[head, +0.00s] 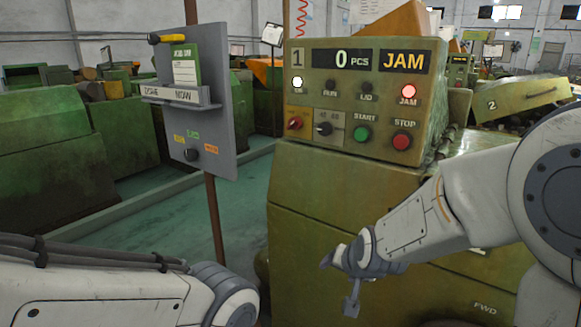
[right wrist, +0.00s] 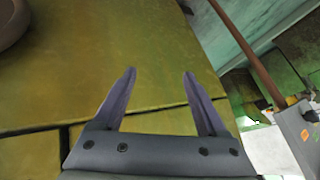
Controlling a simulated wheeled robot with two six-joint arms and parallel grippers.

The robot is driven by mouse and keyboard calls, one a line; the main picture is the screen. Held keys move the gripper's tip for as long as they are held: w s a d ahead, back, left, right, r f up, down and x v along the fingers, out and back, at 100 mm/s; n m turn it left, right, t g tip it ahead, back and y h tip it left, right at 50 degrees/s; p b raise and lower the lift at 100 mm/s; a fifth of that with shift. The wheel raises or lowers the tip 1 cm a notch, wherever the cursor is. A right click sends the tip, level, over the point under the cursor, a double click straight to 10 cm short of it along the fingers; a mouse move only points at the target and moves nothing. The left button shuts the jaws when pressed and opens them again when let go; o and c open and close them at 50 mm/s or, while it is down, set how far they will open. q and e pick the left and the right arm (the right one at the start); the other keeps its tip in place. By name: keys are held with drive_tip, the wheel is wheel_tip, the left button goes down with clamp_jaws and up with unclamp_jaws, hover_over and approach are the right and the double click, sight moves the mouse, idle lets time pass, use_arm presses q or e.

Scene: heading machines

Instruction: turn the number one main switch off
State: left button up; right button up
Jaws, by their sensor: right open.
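The machine numbered 1 (head: 330,185) stands in front of me, with a green-yellow control panel (head: 340,85). A red rotary knob (head: 295,123), likely the main switch, is at the panel's lower left, below a lit white lamp (head: 297,82). Its exact angle is too small to read. My right gripper (head: 338,284) is open and empty, below the panel in front of the machine's lower body, apart from the knob. In the right wrist view the open fingers (right wrist: 159,73) have only the green machine surface behind them. My left arm enters at lower left; its gripper is out of view.
A black selector (head: 324,129), green START (head: 362,134) and red STOP button (head: 402,142) sit right of the red knob. The red JAM lamp (head: 408,94) is lit. A grey board (head: 200,100) on a brown pole (head: 214,215) stands left of the machine.

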drive_tip(key=w+a+r+m+t, duration=0.5)
drive_tip(key=w+a+r+m, duration=0.15)
drive_tip(key=w, duration=0.35)
drive_tip(key=m+t+h, duration=0.8)
drive_tip(key=m+h, duration=0.1)
drive_tip(key=m, duration=1.1)
approach(290, 125)
drive_tip(key=shift+n, duration=0.25)
drive_tip(key=p+x, duration=0.1)
drive_tip(key=x, duration=0.9)
drive_tip(key=shift+w, duration=0.2)
clamp_jaws()
